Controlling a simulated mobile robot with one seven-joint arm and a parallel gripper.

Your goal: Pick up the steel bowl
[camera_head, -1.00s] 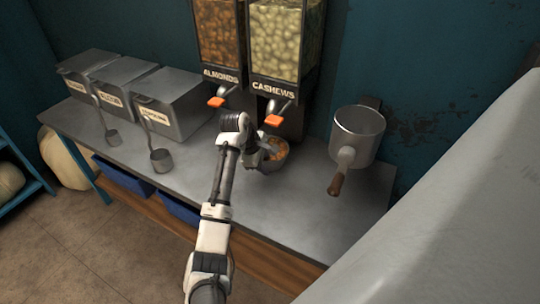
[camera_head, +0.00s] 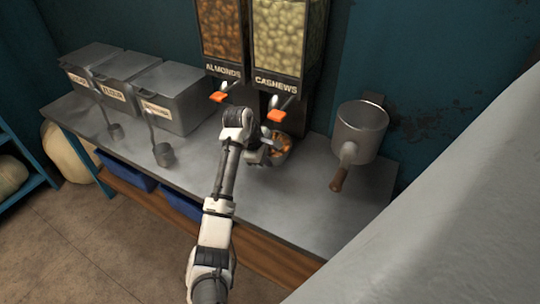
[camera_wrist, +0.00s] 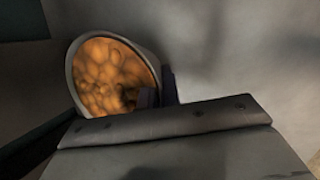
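The steel bowl (camera_head: 288,153) is at the back of the counter, below the cashew dispenser, with orange-brown nuts inside. It is tilted, with its opening turned partly toward the head camera. In the wrist view the bowl (camera_wrist: 150,57) shows at the left with its nuts visible. My gripper (camera_head: 266,153) is at the bowl's near left side. In the wrist view its dark fingers (camera_wrist: 158,92) are shut on the rim, one inside and one outside. Whether the bowl's base touches the counter is hidden.
The almond (camera_head: 222,35) and cashew (camera_head: 290,40) dispensers stand behind, with orange-tipped levers close above the bowl. A metal pot (camera_head: 360,132) with a wooden handle hangs at the right. Lidded metal bins (camera_head: 178,98) and scoops stand at the left. The front counter (camera_head: 290,205) is clear.

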